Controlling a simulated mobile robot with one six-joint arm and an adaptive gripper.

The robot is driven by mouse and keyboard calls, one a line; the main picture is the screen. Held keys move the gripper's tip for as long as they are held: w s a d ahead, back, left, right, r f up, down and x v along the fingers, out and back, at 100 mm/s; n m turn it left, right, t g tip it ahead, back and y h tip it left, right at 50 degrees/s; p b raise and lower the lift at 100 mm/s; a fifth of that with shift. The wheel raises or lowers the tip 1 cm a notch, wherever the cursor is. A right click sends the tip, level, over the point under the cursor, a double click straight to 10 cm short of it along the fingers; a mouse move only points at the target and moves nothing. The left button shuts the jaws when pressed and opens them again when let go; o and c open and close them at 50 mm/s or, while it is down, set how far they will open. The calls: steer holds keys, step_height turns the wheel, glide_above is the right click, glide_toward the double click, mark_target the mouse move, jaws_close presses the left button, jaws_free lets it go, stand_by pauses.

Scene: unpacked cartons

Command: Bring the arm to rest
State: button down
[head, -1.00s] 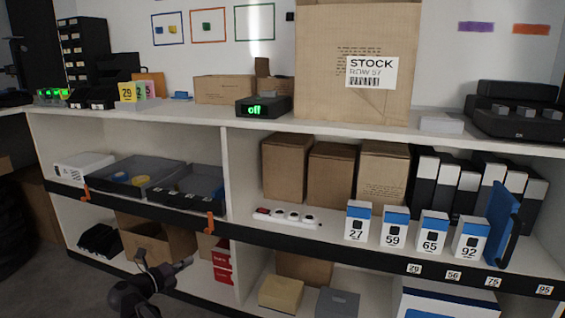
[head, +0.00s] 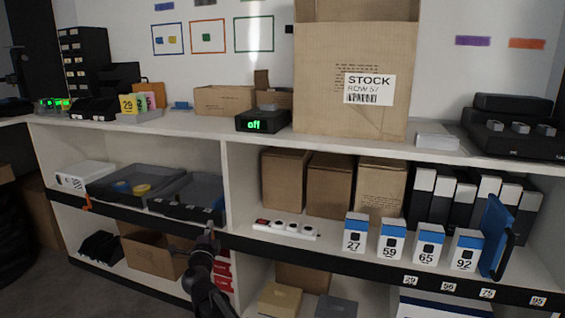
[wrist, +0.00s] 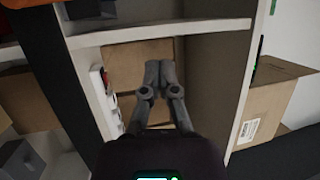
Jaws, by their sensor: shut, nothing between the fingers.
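My arm rises from the bottom of the head view, in front of the lower shelves and left of the upright divider. My gripper (head: 207,232) is at its upper end, before the front edge of the middle shelf. In the wrist view, the two grey fingers of my gripper (wrist: 161,66) are close together and hold nothing. They point toward the shelving, with a brown carton behind them. I cannot tell how far the fingertips are from the shelf edge.
A white power strip (head: 286,229) and several numbered boxes (head: 392,238) stand on the middle shelf, right of my gripper. Grey trays (head: 190,195) lie to the left. Red boxes (head: 223,272) are close behind my arm. An open carton (head: 150,256) sits on the lower shelf.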

steer(key=s+d+f+n+g+y+p, duration=0.2)
steer(key=s+d+f+n+g+p, duration=0.3)
steer(key=d+n, duration=0.45)
steer(key=s+d+f+n+g+y+p, duration=0.2)
steer(key=d+f+n+g+y+p, duration=0.1)
steer(key=d+n+g, duration=0.65)
steer(key=s+d+f+m+g+h+p, duration=0.1)
steer(key=s+d+g+h+p, duration=0.15)
steer(key=s+d, duration=0.65)
steer(key=s+d+f+m+g+h+p, duration=0.1)
steer(key=s+d+g+h+p, duration=0.15)
steer(key=s+d, duration=0.65)
step_height(320, 180, up, 38)
steer(key=w+d+p, duration=0.2)
steer(key=p, duration=3.4)
steer(key=shift+w+d+f+g, duration=0.15)
steer(key=shift+w+f+g, duration=0.15)
steer(key=shift+g, duration=0.15)
